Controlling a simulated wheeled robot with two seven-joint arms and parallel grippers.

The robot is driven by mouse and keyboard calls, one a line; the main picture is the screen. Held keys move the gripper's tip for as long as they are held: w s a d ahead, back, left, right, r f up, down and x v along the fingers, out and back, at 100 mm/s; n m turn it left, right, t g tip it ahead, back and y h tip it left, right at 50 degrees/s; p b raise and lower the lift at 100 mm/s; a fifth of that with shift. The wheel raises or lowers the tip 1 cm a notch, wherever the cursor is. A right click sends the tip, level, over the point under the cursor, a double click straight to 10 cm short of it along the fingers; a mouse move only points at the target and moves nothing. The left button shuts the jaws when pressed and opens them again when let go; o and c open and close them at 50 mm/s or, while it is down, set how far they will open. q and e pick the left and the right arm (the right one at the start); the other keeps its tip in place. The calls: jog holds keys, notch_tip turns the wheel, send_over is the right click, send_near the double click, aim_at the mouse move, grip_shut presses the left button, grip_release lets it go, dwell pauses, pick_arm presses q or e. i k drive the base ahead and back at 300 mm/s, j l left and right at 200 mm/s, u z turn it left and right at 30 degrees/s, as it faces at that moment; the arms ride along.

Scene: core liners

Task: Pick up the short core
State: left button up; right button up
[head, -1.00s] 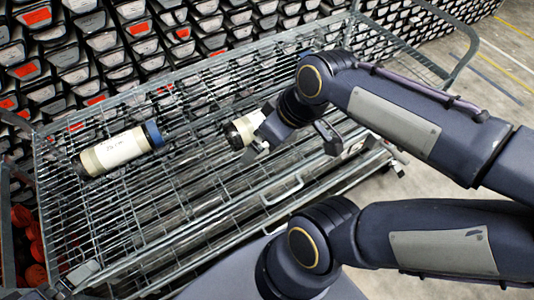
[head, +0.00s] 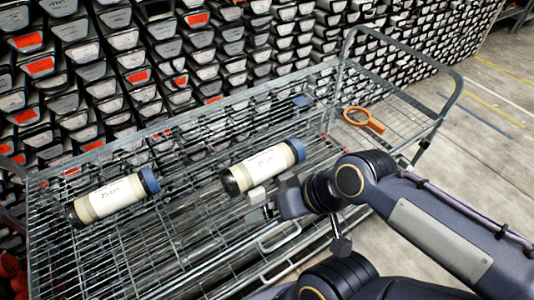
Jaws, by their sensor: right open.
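Two cream core liners, each with a black end and a blue end, lie on the wire cart's top. The left core (head: 108,197) and the right core (head: 262,166) look close in length, and I cannot tell for sure which is shorter. Each has a white handwritten label, too small to read surely. My right gripper (head: 296,218) is open and empty, just below and to the right of the right core. One finger shows near the core's lower side; I cannot tell whether it touches. My left gripper is out of view.
The wire cart (head: 215,117) has a raised tube handle at its right end. Racks of core trays (head: 230,60) stand close behind. Open concrete floor (head: 470,130) lies to the right.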

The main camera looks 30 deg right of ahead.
aim_at(243, 176)
jog(key=z, duration=1.15)
